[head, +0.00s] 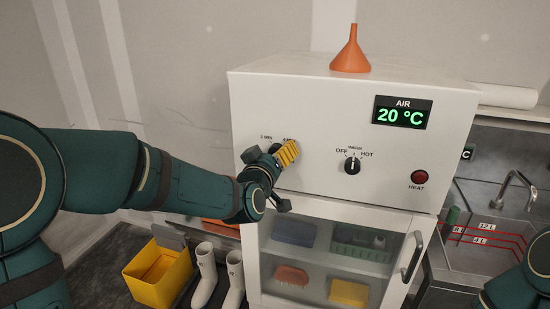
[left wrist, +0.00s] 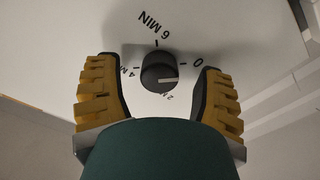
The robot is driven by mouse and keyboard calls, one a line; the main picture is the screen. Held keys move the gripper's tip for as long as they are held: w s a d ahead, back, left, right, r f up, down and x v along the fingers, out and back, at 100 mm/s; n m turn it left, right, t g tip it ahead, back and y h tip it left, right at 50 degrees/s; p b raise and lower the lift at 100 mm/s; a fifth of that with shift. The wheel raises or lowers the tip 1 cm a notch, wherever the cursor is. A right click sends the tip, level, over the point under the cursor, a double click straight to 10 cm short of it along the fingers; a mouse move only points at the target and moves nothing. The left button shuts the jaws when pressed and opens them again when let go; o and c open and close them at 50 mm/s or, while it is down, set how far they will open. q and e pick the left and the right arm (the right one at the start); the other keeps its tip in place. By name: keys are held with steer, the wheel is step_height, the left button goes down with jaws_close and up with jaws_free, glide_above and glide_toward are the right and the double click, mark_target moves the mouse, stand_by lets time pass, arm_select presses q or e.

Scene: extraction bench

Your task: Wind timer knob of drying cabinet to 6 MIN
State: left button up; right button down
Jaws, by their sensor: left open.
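The timer knob (left wrist: 160,72) is a round black dial on the white front of the drying cabinet (head: 330,190). In the left wrist view, its white pointer line points right, close to the 0 mark and slightly towards the 2 MIN side. The 6 MIN label (left wrist: 155,30) is at the top of that view and 4 MIN at left. My left gripper (head: 270,153) is open at the panel, with its yellow-padded fingers on either side of the knob and visible gaps to it. In the head view the gripper mostly hides the knob. My right gripper is out of view.
An orange funnel (head: 351,54) stands on the cabinet. The panel also has an OFF/HOT knob (head: 352,165), a red HEAT button (head: 419,177) and an AIR display (head: 402,113) reading 20 °C. A yellow bin (head: 158,272) and white boots (head: 205,275) stand below; a sink (head: 480,255) is at right.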

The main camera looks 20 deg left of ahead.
arm_select(q)
steer(key=shift+w, duration=0.25)
steer(key=n+b, duration=0.3)
steer(key=b, duration=0.1)
steer(key=shift+f, duration=0.15)
steer(key=n+b, duration=0.5)
steer(key=shift+r+n, duration=0.2)
steer(key=shift+n, duration=1.7)
steer(key=n, duration=0.6)
steer(key=shift+n, duration=0.3)
